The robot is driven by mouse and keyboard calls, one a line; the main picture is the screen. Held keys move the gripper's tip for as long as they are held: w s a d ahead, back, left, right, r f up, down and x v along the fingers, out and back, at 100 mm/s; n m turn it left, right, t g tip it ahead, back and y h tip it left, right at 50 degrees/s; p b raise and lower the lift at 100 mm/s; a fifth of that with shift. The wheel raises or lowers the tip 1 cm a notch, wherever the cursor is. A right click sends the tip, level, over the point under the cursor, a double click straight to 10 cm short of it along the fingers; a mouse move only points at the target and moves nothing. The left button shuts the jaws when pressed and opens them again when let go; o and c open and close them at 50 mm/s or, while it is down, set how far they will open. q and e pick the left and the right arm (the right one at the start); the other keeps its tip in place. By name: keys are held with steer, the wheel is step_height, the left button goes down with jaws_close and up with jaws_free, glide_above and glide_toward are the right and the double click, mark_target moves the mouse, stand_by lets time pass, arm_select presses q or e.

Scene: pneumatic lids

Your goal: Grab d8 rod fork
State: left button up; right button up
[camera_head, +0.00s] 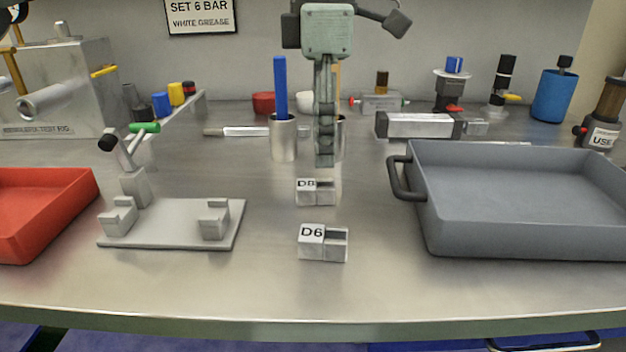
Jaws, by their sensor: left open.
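The D8 rod fork (308,197) is a small silver block with a white "D8" label and a slot on its right side. It sits upright on the steel bench near the middle. The similar D6 rod fork (312,246) stands in front of it. My left gripper (325,160) hangs pointing down, just above and behind the D8 block in the picture. Its fingers are seen nearly edge-on, so the gap between them hardly shows. It is open and holds nothing that I can see. It partly covers the metal cups behind it. My right gripper is not in view.
A grey tray (424,222) with a black handle stands on the right, and a red tray (85,185) at the left edge. A grey fixture plate (170,235) with a clamp lies left of the blocks. Cups, a cylinder (415,125) and bottles line the back. The front is clear.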

mark_target(319, 179)
arm_select(q)
steer(key=f, duration=0.5)
steer(key=shift+s+a+f+p, duration=0.2)
steer(key=shift+a+f+p, duration=0.1)
steer(key=shift+f, duration=0.45)
jaws_close()
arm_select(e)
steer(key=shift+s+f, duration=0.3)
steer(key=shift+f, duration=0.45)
